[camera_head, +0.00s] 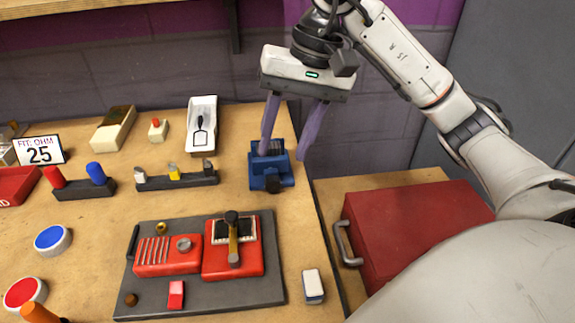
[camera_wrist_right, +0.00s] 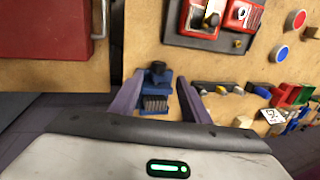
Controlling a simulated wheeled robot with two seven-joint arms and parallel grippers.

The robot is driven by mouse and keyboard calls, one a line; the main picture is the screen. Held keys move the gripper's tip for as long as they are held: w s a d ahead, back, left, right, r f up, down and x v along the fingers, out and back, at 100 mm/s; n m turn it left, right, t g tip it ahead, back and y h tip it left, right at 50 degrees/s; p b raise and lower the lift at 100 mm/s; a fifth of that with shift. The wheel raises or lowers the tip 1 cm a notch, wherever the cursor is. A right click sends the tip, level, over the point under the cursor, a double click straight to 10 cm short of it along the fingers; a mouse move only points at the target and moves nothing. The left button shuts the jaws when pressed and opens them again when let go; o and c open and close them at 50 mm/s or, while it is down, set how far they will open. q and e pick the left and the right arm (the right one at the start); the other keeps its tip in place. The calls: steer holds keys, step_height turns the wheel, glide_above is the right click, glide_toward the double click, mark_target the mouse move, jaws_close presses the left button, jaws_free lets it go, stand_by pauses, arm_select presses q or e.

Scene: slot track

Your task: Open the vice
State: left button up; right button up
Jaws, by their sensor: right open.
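The blue vice (camera_head: 272,172) stands near the right edge of the workbench, below my right gripper, with a dark knob or handle at its front. My right gripper (camera_head: 284,152) is open, its two purple fingers pointing down. In the head view the left finger overlaps the vice's back part and the right finger is to its right. In the right wrist view the vice (camera_wrist_right: 156,90) shows between the two fingers of the gripper (camera_wrist_right: 160,90). I cannot tell whether the fingers touch it. The gap of the vice's jaws is too small to judge. My left gripper is not in view.
A dark board with red devices (camera_head: 200,265) lies in front of the vice. A white tray (camera_head: 201,125) and a switch block (camera_head: 176,180) are to its left. A red case (camera_head: 420,225) stands right of the bench. A white block (camera_head: 312,286) lies near the bench edge.

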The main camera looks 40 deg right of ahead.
mark_target(275, 179)
steer(key=x, duration=0.6)
steer(key=shift+f, duration=0.15)
steer(key=shift+x, duration=0.75)
steer(key=shift+c, duration=0.5)
